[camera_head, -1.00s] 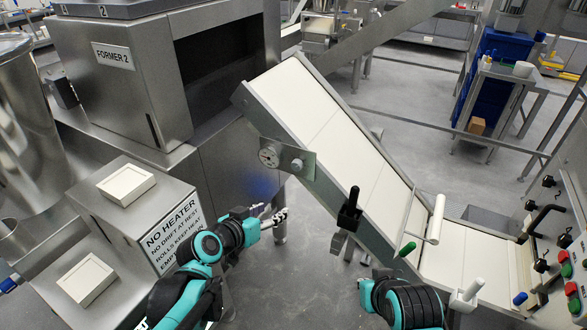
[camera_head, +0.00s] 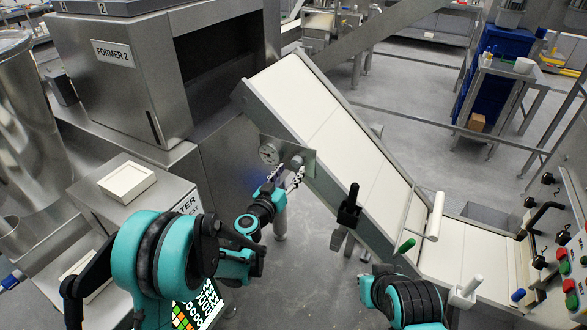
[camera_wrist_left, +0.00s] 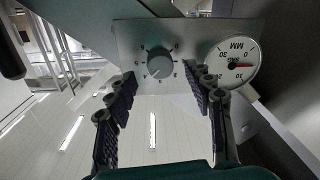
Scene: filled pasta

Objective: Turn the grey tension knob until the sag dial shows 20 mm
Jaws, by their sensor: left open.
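The grey tension knob (camera_wrist_left: 160,64) sits on a metal plate with a ring of marks, in the left wrist view. The round white sag dial (camera_wrist_left: 232,62) is right of it, marked in MM. Its red needle points between 0 and 10. In the head view the left gripper (camera_head: 287,176) is at the plate and largely hides the knob.
The sloping conveyor (camera_head: 330,125) carries the plate. The former housing (camera_head: 125,90) stands left. A control panel (camera_head: 568,260) is at far right.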

